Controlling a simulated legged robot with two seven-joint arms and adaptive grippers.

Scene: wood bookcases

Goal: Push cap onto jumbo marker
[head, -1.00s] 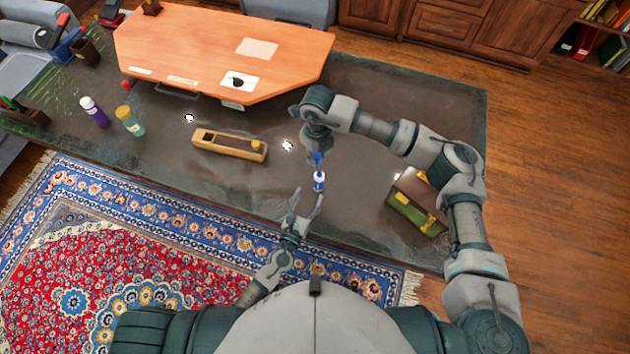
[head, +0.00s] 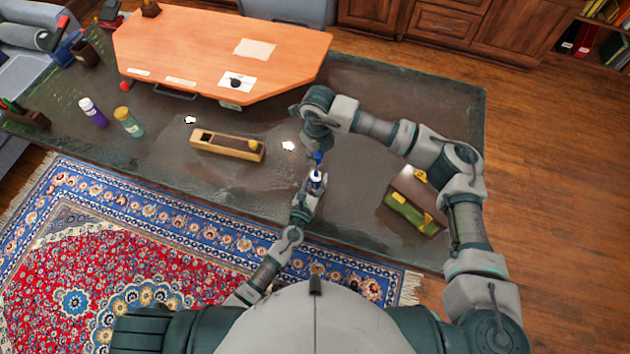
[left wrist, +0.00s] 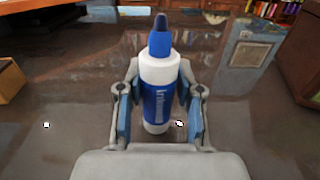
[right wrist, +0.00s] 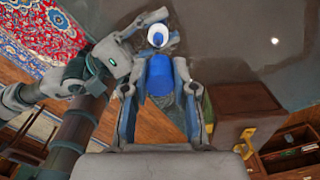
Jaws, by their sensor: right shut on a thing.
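The jumbo marker (head: 316,181) stands upright on the dark table, with a blue and white body. In the left wrist view the marker (left wrist: 158,95) shows its blue nozzle and dark tip uncovered. My left gripper (left wrist: 160,75) is open, with one finger on each side of the marker. My right gripper (right wrist: 160,75) is shut on the blue cap (right wrist: 160,78). In the head view the cap (head: 319,156) is just beyond the marker top. The right wrist view shows the marker (right wrist: 157,37) apart from the cap. My right fingers are mostly hidden in the head view.
A wooden box (head: 227,145) lies left of the marker. A green and brown case (head: 412,205) lies right. Two bottles, purple (head: 93,112) and teal (head: 129,122), are farther left. An orange desktop (head: 220,50) is behind. Table around the marker is clear.

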